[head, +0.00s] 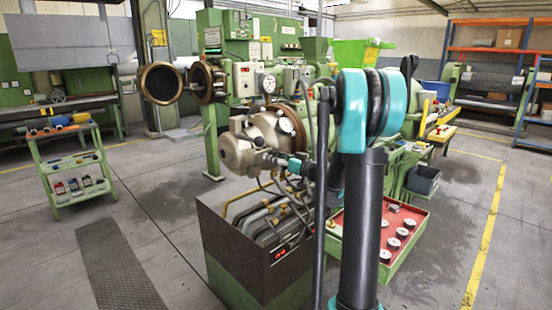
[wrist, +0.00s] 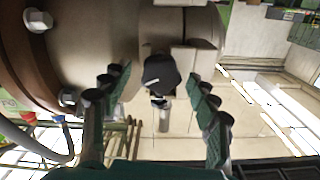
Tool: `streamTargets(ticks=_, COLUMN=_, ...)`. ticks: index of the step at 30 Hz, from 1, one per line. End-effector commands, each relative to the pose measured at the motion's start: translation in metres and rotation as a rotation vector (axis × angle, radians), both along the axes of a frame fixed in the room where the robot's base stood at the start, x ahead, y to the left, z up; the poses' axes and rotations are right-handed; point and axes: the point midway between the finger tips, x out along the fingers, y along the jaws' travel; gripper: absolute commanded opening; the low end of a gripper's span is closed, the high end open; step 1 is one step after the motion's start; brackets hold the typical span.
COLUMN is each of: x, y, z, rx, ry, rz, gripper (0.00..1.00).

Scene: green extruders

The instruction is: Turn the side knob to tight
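The side knob is a small black knob (wrist: 161,71) on a short metal stem in the wrist view, below a beige metal housing (wrist: 182,25). My gripper (wrist: 158,80) is open, with one dark green finger on each side of the knob. Gaps show between the knob and both fingers, and I see no contact. In the head view, my gripper (head: 277,160) is beside the beige extruder head (head: 242,150), at its right side. The knob cannot be made out there. Whether it is tight or loose cannot be told.
Black hoses and brass pipes hang under the extruder head, above a brown-topped cabinet (head: 225,222). A red tray (head: 412,225) with several round parts lies at the right. A green tool cart (head: 75,165) stands at the left. The floor at front left is clear.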

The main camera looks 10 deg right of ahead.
Motion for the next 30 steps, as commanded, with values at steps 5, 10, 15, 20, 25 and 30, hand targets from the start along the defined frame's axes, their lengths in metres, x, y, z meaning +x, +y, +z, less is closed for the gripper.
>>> streamTargets(ticks=5, x=-0.0002, y=-0.0002, z=0.0, rx=0.0, ry=0.0, rz=0.0, gripper=0.38)
streamTargets(ticks=10, x=-0.0003, y=-0.0002, z=0.0, rx=0.0, ry=0.0, rz=0.0, gripper=0.17)
streamTargets(ticks=15, x=-0.0003, y=-0.0002, z=0.0, rx=0.002, ry=0.002, rz=0.0, gripper=0.1)
streamTargets(ticks=20, x=-0.0003, y=-0.0004, z=0.0, rx=0.023, ry=0.017, rz=0.0, gripper=0.1)
streamTargets(ticks=25, x=-0.0001, y=-0.0007, z=-0.0002, rx=0.086, ry=0.062, rz=0.0, gripper=0.1)
streamTargets(ticks=30, x=0.0001, y=-0.0011, z=-0.0004, rx=0.189, ry=0.137, rz=0.0, gripper=0.1)
